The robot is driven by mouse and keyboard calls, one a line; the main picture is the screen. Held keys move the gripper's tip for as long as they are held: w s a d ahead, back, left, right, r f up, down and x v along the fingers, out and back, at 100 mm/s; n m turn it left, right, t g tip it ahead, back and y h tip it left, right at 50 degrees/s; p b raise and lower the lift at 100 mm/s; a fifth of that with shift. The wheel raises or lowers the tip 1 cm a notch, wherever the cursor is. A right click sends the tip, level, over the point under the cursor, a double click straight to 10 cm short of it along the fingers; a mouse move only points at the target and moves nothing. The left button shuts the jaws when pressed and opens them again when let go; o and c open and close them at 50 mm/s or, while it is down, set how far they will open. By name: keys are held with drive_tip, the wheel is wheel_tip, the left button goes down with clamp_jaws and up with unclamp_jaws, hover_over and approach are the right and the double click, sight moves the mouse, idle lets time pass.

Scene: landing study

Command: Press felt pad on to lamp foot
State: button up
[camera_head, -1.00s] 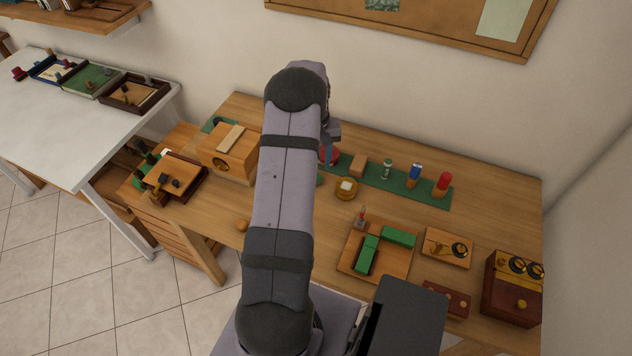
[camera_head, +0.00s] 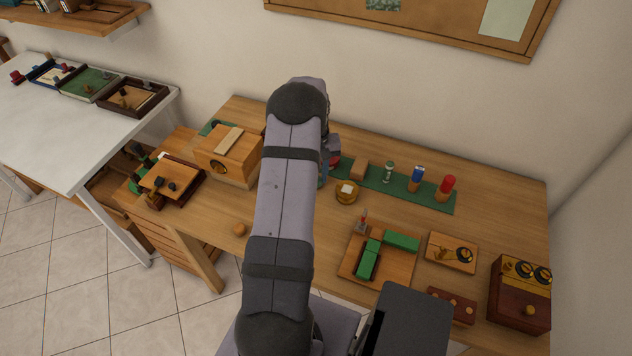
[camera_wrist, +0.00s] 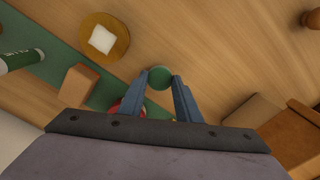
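A small round green pad (camera_wrist: 159,77), which I take for the felt pad, is between the two blue fingertips of my gripper (camera_wrist: 160,80) in the wrist view. The fingertips are at its two sides; I cannot tell whether they grip it or only stand around it. In the head view my arm hides most of the gripper; a bit of the fingers shows low over the table. A round wooden disc with a white square on top (camera_head: 346,192), perhaps the lamp foot, lies to the right. It also shows upper left in the wrist view (camera_wrist: 121,52).
A green strip (camera_head: 384,176) behind bears a wooden block (camera_head: 360,169) and several small upright pieces. A red object (camera_head: 335,161) is close behind the fingers. A wooden box (camera_head: 230,157) stands left. The table in front of the disc is fairly clear.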

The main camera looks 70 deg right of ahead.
drive_tip(key=shift+r, duration=0.15)
drive_tip(key=shift+c, duration=0.3)
drive_tip(key=shift+r+p, duration=1.8)
drive_tip(key=shift+r, duration=0.55)
drive_tip(key=o, duration=0.5)
drive_tip(key=c, duration=0.4)
